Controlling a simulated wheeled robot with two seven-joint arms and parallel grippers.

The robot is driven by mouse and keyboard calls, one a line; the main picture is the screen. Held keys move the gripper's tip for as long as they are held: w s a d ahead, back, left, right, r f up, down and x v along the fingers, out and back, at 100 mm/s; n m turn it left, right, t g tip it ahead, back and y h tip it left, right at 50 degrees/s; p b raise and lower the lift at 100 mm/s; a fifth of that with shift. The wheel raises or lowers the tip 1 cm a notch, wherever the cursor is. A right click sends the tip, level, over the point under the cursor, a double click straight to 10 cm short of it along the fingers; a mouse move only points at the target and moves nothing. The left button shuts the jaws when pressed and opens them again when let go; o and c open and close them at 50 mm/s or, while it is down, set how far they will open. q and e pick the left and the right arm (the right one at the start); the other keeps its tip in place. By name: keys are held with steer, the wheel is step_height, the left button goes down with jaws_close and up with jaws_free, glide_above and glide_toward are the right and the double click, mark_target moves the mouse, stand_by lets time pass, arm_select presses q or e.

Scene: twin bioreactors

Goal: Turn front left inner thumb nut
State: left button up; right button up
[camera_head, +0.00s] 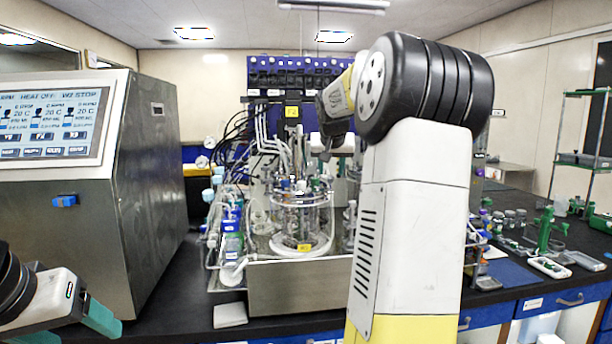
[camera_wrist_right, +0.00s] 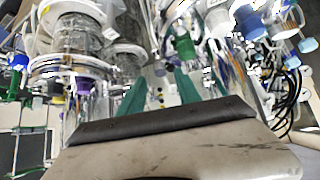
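The front glass bioreactor vessel (camera_head: 300,222) stands in a steel tray on the bench in the head view. Its metal head plate (camera_head: 300,192) carries several crowded ports and fittings. I cannot pick out the front left inner thumb nut among them. My right gripper (camera_head: 327,148) is above and slightly right of the head plate, tilted downward. In the right wrist view its two teal fingers (camera_wrist_right: 160,88) are apart with nothing clearly between them. A green cap (camera_wrist_right: 183,46) shows beyond them. My left gripper (camera_head: 72,326) is low at the left edge, away from the vessel, its teal fingers apart.
A large steel control unit (camera_head: 150,180) with a screen stands at the left. Tubes and black cables (camera_head: 228,145) crowd behind the vessel. Bottles with blue labels (camera_head: 231,222) stand left of it. A green pipette stand (camera_head: 545,230) and small items occupy the right bench.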

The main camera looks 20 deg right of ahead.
mark_target(330, 177)
steer(key=shift+x, duration=1.75)
steer(key=shift+c, duration=0.2)
jaws_close()
